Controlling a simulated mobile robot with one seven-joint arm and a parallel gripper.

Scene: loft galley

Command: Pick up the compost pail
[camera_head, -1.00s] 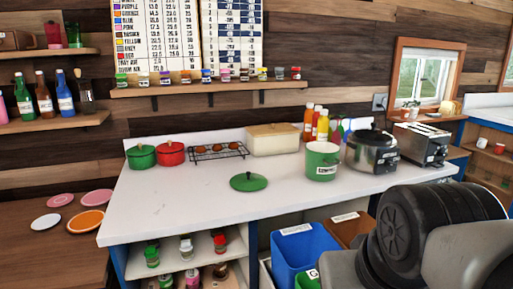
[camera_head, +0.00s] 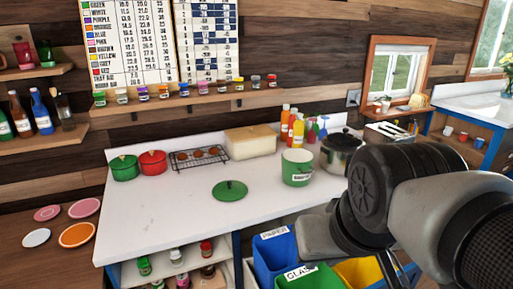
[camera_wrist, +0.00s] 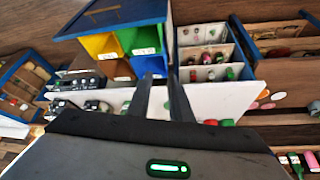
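The compost pail (camera_head: 297,170) is a green, open-topped pail with a white label and a pale inside. It stands upright on the white counter in the head view, between the bottles and the counter's front edge. A flat green lid (camera_head: 230,191) with a knob lies on the counter to its left. My gripper (camera_wrist: 161,84) shows in the wrist view as two dark fingers apart, with nothing clearly held between them. In the head view my arm fills the lower right, and the fingers cannot be made out. I cannot clearly pick out the pail in the wrist view.
A steel pot (camera_head: 341,152) stands right of the pail, with several bottles (camera_head: 298,130) behind. A lidded box (camera_head: 250,141), cooling rack (camera_head: 199,158) and red pot (camera_head: 152,163) line the back. Blue (camera_head: 272,256) and yellow (camera_head: 362,272) bins sit below. The counter's front left (camera_head: 160,215) is clear.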

